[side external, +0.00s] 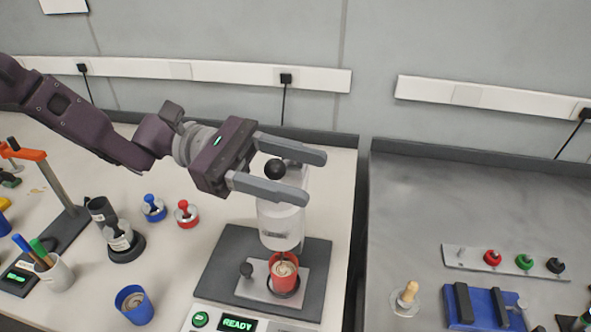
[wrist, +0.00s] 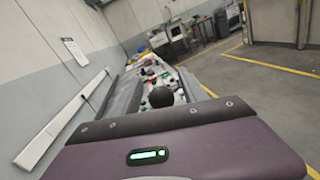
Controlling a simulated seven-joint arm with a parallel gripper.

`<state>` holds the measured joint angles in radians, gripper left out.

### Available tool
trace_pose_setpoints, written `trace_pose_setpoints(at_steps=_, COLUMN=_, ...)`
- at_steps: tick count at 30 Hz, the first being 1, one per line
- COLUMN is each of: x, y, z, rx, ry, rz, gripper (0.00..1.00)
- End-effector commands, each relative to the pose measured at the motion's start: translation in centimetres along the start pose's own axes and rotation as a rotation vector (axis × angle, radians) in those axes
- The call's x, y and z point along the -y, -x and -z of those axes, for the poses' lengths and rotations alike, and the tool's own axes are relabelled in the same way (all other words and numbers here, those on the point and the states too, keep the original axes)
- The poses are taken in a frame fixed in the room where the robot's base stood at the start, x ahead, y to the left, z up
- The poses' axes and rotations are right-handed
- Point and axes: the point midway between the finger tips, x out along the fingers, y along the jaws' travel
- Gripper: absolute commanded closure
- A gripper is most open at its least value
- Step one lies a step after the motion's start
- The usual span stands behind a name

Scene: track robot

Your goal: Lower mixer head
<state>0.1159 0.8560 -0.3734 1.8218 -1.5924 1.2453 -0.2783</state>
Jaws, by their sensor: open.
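The mixer head (side external: 281,222) is a pale, translucent cylinder with a round black knob (side external: 275,169) on top. A thin whisk shaft reaches from it down to a red cup (side external: 284,272) with beige contents. The cup stands on a light plate on the dark mixer base (side external: 227,269). My gripper (side external: 286,172) is open, its two grey fingers at knob height, one on each side of the knob. I cannot tell whether either finger touches it. In the wrist view the black knob (wrist: 161,97) shows between the grey fingers, just beyond the gripper body.
A panel reading READY (side external: 238,324) sits at the mixer's front. A blue cup (side external: 134,305) and red (side external: 187,214) and blue (side external: 153,208) knobbed pieces stand to the left. A gap separates this bench from the metal table (side external: 420,220) on the right.

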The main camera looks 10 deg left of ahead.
Motion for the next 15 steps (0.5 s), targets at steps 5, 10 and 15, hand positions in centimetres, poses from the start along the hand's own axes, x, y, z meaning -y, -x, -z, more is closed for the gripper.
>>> trace_pose_setpoints(at_steps=5, x=0.0, y=0.02, z=0.0, rx=0.0, ry=0.0, rz=0.0, gripper=0.55)
trace_pose_setpoints(at_steps=10, x=0.01, y=0.03, z=0.0, rx=0.0, ry=0.0, rz=0.0, gripper=0.89)
trace_pose_setpoints(at_steps=15, x=0.02, y=0.04, z=0.01, rx=-0.001, ry=0.001, rz=0.001, gripper=1.0)
